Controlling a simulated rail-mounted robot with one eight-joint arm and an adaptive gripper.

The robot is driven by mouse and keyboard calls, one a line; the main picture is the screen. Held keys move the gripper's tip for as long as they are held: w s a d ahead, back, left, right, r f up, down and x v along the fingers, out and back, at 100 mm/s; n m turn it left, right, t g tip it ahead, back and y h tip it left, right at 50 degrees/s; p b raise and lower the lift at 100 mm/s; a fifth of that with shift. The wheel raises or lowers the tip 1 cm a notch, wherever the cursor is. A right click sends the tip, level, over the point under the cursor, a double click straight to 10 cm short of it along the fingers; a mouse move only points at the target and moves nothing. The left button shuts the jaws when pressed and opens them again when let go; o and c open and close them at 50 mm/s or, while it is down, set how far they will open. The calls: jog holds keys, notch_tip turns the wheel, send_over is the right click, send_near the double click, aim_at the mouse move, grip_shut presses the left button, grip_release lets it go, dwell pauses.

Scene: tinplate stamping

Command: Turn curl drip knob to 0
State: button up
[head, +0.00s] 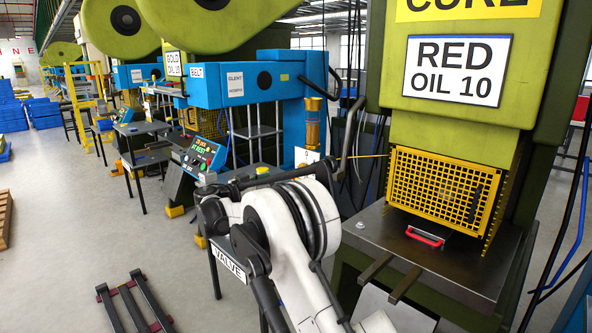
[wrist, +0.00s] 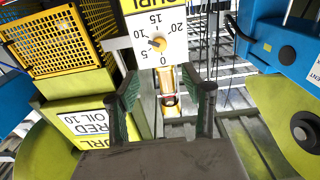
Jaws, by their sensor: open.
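The knob's exact pointing is too small to tell. A glass-and-brass oil cup (wrist: 168,100) shows below the dial; its brass body also shows in the head view (head: 312,125). My gripper (wrist: 165,90) is open and empty, its green-padded fingers apart. The knob appears beyond the fingertips, with no contact visible.
A yellow mesh guard (head: 440,190) and the red oil press with its steel table (head: 450,255) stand to the right in the head view. A blue beam (head: 235,85) is behind my arm.

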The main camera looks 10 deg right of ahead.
aim_at(301, 168)
jog(key=b+x, duration=0.1)
jog(key=x, duration=1.2)
jog(key=shift+w+d, duration=0.1)
jog(key=shift+d, duration=0.3)
grip_shut()
